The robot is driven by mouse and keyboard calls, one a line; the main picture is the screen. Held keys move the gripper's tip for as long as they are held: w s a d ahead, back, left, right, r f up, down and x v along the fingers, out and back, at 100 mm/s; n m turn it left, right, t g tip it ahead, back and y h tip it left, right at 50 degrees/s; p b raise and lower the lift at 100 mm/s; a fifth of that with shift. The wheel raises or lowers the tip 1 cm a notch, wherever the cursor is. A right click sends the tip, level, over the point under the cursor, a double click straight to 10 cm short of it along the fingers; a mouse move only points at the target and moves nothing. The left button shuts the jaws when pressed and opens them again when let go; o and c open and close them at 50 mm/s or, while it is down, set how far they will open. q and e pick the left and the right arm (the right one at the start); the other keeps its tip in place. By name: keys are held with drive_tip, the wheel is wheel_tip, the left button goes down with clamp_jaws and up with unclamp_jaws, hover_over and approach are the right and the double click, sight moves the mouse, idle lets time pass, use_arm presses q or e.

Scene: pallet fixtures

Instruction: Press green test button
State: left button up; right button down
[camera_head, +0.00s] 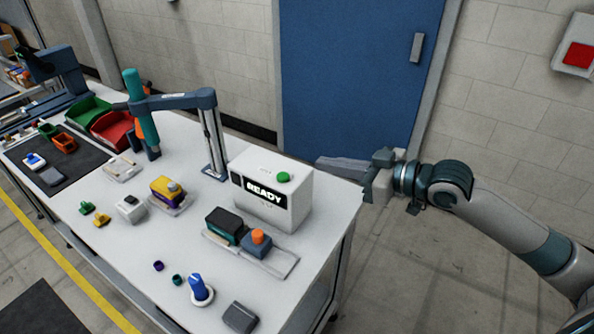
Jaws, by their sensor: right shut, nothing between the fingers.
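The green test button (283,178) sits on top of a white box (272,209) with a black display reading "READY". The box stands on the white table (229,290) near its far right end. My right gripper (325,163) is shut and empty. In the head view its fingers point left, and they appear just right of the box's upper back corner, apart from the button. Whether the fingertips are behind or above the box is hard to tell. My left gripper is not in view.
A blue-grey stand (211,130) rises left of the box. A clear tray (283,260) with a dark block and an orange-topped block lies in front. Green (85,110) and red bins (112,128) stand farther left. Floor is open right of the table.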

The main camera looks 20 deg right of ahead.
drive_tip(key=shift+w+a, duration=0.1)
drive_tip(key=shift+w, duration=0.05)
drive_tip(key=p, duration=0.5)
hover_over(293, 183)
wheel_tip(293, 183, down, 2)
drive_tip(key=shift+a+f, duration=0.1)
wheel_tip(293, 183, down, 2)
drive_tip(key=shift+f+p, duration=0.25)
drive_tip(key=shift+p, duration=0.3)
drive_tip(key=shift+f, duration=0.95)
